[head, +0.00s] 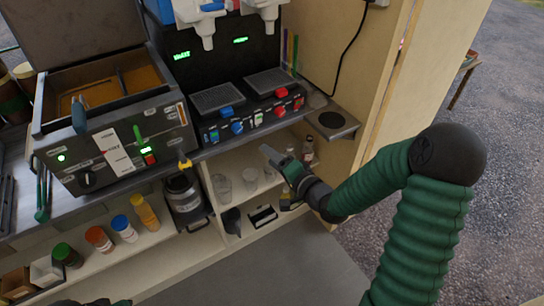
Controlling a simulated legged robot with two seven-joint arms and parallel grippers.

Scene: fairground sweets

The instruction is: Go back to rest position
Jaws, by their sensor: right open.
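My right gripper (274,157) is open, with nothing seen between its fingers. It is in front of the lower shelves, below the drink machine's buttons, and its green-sleeved arm comes in from the right. The gap between its fingers is small and hard to see at this angle. My left gripper is not in view; only a bit of dark green shows at the bottom left edge.
A fryer-like machine (112,143) with an open lid stands left on the counter. A slush machine (252,112) stands beside it. Below are clear cups (222,187), a dark blender-like jug (186,199) and capped bottles (146,212). Floor (290,272) in front is clear.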

